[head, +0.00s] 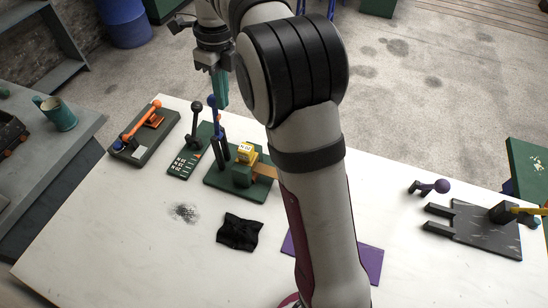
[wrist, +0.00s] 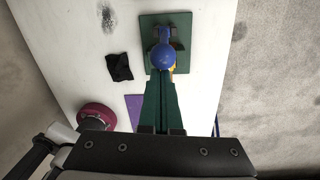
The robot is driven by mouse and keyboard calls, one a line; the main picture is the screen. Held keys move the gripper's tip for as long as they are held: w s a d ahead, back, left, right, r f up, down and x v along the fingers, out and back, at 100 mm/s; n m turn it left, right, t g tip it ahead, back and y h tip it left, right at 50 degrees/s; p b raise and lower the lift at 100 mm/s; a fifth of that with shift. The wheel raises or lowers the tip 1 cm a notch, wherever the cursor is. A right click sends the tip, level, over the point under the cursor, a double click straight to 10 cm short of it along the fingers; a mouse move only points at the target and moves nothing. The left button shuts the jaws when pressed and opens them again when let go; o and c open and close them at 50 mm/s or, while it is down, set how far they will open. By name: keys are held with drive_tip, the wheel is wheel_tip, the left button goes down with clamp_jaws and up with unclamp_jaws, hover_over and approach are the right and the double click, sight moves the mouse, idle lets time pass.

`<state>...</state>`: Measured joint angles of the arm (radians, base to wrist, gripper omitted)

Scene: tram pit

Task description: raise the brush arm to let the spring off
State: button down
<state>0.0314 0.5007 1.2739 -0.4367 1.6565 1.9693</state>
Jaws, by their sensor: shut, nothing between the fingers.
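A blue arm with a round blue knob (head: 212,102) stands nearly upright on a green base plate (head: 216,186); I take it to be the brush arm. A yellow block (head: 246,153) with a label sits beside its foot; the spring cannot be made out. My gripper (head: 221,104) points down, its green fingers shut and empty, close to the knob in the picture. In the wrist view the fingertips (wrist: 163,76) lie just below the blue knob (wrist: 163,58). I cannot tell whether they touch it. The base plate (wrist: 148,28) shows around it.
A black-knobbed lever (head: 196,108) on a marked plate and an orange lever (head: 150,116) on a dark base stand to the left. A black cloth (head: 240,232) and a purple mat (head: 370,262) lie in front. A dark fork-shaped plate (head: 475,232) lies right.

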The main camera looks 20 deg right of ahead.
drive_tip(key=shift+w+a+r, duration=0.2)
drive_tip(key=shift+w+a, duration=1.65)
drive_tip(key=shift+a, duration=0.1)
wheel_tip(320, 180, up, 7)
drive_tip(key=d, duration=0.1)
drive_tip(key=s+d+r+n, duration=0.1)
drive_tip(key=s+n, duration=1)
drive_tip(key=s, duration=0.3)
drive_tip(key=s+f+n, duration=0.4)
drive_tip(key=s, duration=0.3)
drive_tip(key=s+a+f+n, duration=0.1)
drive_tip(key=s+f+n, duration=0.3)
drive_tip(key=s, duration=0.3)
drive_tip(key=s+f+n+y, duration=0.1)
drive_tip(key=s+f+n, duration=0.3)
drive_tip(key=s, duration=0.3)
drive_tip(key=shift+s+a+f, duration=0.15)
drive_tip(key=shift+s+a, duration=0.15)
